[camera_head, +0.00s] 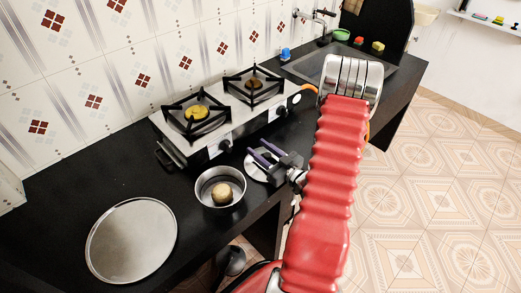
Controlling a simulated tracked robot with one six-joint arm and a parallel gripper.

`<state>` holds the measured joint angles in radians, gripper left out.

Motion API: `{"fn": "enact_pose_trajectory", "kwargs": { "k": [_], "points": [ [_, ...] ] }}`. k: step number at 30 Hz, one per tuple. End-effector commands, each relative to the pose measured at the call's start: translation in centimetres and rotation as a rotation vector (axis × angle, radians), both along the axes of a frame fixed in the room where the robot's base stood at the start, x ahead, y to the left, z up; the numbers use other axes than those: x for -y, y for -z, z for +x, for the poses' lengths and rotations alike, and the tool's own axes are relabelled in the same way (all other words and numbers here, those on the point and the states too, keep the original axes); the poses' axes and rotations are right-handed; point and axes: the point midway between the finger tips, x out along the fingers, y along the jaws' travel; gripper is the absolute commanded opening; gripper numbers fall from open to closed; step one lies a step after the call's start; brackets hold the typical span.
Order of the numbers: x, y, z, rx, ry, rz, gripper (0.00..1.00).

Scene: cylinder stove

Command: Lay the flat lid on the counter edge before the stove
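The flat lid (254,173) is a pale round disc in front of the stove (222,133), near the counter's front edge. It looks flat on the black counter, though its right part is hidden under my gripper. My gripper (262,155) is over the lid, with its two purple fingers apart and pointing toward the stove. A gap shows between the fingers and I see nothing clasped there. I cannot tell whether a finger touches the lid. The stove has two black burner grates and front knobs.
A round pot (205,197) with a tan lump (222,194) inside stands left of the lid. A large round metal tray (132,240) lies on the counter (60,215) at left. A sink, tap and small coloured items are at the far end.

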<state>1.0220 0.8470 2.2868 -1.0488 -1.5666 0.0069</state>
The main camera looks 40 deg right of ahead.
Motion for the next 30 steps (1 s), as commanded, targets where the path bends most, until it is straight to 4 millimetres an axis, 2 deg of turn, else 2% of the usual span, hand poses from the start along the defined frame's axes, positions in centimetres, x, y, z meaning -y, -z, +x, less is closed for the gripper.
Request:
{"fn": "enact_pose_trajectory", "kwargs": {
  "k": [3, 8, 30],
  "points": [
    [0.0, -0.2, -0.2, 0.000, 0.001, 0.000, 0.39],
    [0.2, -0.2, -1.6, 0.000, 0.003, 0.000, 0.39],
    [0.4, -0.2, -10.5, 0.000, 0.002, 0.000, 0.39]
  ]
}}
